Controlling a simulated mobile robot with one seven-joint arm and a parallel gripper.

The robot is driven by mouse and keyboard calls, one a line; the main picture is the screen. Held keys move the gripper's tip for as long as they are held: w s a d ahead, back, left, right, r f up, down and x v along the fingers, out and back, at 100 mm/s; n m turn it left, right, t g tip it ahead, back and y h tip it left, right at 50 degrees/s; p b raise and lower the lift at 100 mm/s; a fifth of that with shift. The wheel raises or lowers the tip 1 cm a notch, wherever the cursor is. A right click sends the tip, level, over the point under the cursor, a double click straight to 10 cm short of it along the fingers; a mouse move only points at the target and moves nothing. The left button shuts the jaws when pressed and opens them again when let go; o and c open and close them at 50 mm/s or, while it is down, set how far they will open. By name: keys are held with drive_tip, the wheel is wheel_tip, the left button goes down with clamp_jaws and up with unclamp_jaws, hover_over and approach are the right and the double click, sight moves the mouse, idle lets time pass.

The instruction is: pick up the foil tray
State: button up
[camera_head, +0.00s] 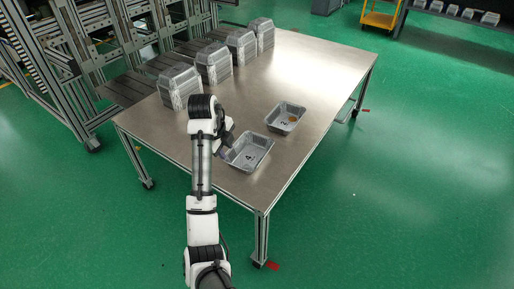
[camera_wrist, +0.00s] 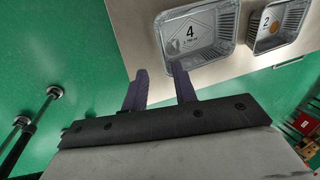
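A silver foil tray (camera_head: 243,162) marked 4 lies open side up near the table's front edge. It also fills the upper middle of the wrist view (camera_wrist: 200,42). A second foil tray (camera_head: 287,116) marked 2 lies behind it to the right, and shows in the wrist view (camera_wrist: 277,22). My gripper (camera_wrist: 160,70) is open and empty, with a clear gap between its dark purple fingers. Its right finger overlaps the near corner of the tray marked 4; the left finger is outside the tray. Whether a finger touches the rim, I cannot tell. My arm partly hides the gripper in the head view.
The steel table (camera_head: 310,75) has bare room on its right and far side. Several stacks of foil trays (camera_head: 180,85) stand along its left side. A metal frame rack (camera_head: 85,50) is behind them. A yellow cart (camera_head: 380,15) stands far off on the green floor.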

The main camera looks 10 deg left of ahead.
sight(236, 166)
drive_tip(key=x, duration=0.8)
drive_tip(key=shift+s+d, duration=0.1)
drive_tip(key=shift+s, duration=0.05)
drive_tip(key=shift+w+p+x, duration=0.15)
drive_tip(key=shift+p+x, duration=0.05)
drive_tip(key=shift+x, duration=1.2)
drive_tip(key=shift+w+p+x, duration=0.15)
drive_tip(key=shift+p+x, duration=0.05)
drive_tip(key=shift+x, duration=1.2)
drive_tip(key=shift+d+r, duration=0.1)
drive_tip(key=shift+d, duration=0.05)
clamp_jaws()
